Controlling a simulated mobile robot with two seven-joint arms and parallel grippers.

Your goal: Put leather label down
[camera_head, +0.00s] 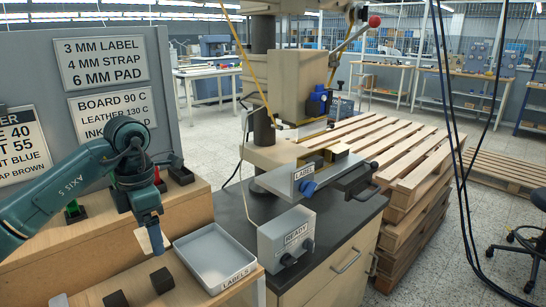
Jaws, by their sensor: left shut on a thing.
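My left gripper (152,226) points down over the wooden bench at the left and is shut on a small, thin, pale tan piece, the leather label (142,241). The label hangs upright at the fingertips, partly hidden by them. It is beside the left edge of a shallow grey tray (236,280) marked "LABELS", whose visible floor looks empty. The label appears above the bench, but its exact height I cannot tell. My right gripper is not in view.
Dark blocks (162,280) sit on the bench in front of the gripper. The foil press (290,90) stands on the dark counter, with a "LABEL" fixture (305,178) and a "READY" box (287,238). Wooden pallets (405,150) are stacked behind. A grey sign panel (105,100) rises behind my arm.

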